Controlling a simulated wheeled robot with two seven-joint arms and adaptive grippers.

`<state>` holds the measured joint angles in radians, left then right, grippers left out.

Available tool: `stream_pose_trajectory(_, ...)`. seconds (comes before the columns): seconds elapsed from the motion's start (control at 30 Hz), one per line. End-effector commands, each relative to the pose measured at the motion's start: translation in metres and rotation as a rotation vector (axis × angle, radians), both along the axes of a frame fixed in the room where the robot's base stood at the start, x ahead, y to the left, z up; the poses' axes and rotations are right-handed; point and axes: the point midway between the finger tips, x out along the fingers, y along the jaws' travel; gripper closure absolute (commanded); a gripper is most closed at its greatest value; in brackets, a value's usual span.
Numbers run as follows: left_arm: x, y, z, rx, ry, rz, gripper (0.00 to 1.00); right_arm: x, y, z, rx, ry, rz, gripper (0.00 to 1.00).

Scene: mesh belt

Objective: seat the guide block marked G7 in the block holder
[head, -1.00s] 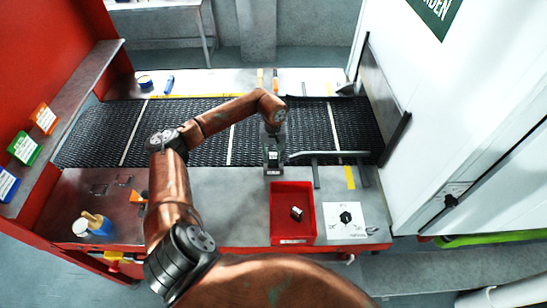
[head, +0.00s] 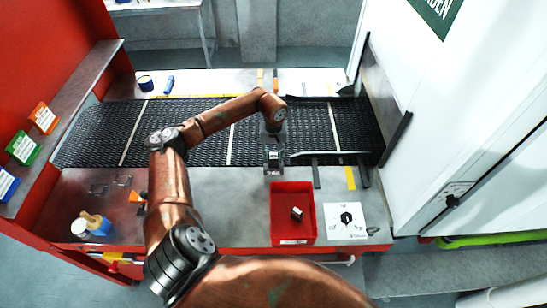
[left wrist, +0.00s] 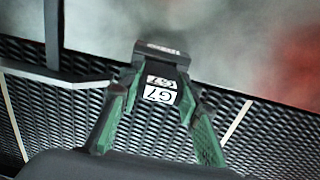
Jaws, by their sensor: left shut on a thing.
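The G7 guide block (left wrist: 157,92) is dark, with white G7 labels, and sits between the green-edged fingers of my left gripper (left wrist: 160,105) in the left wrist view. My left gripper (head: 273,150) is shut on it, above the near edge of the belt in the head view. A grey piece with a pale label (left wrist: 162,49) shows at the block's far end, beside the end of a bent metal rail (head: 325,153). I cannot tell whether this piece is the block holder, or whether the block touches it. My right gripper is not in view.
A red bin (head: 292,240) with a small dark block (head: 297,214) stands on the near table. A white sheet with a black hexagon (head: 346,217) lies to its right. The black mesh belt (head: 190,135) runs behind. Bottles (head: 95,224) stand at the left.

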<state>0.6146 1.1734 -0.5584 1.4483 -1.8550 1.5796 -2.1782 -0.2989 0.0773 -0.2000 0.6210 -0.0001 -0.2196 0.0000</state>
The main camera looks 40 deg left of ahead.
Motion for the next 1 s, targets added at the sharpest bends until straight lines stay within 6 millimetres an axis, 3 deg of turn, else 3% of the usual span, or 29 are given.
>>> stream_pose_trajectory(1.0,0.0004,0.0,-0.0006,-0.001,-0.001,0.0,0.99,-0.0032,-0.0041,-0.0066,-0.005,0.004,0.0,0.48)
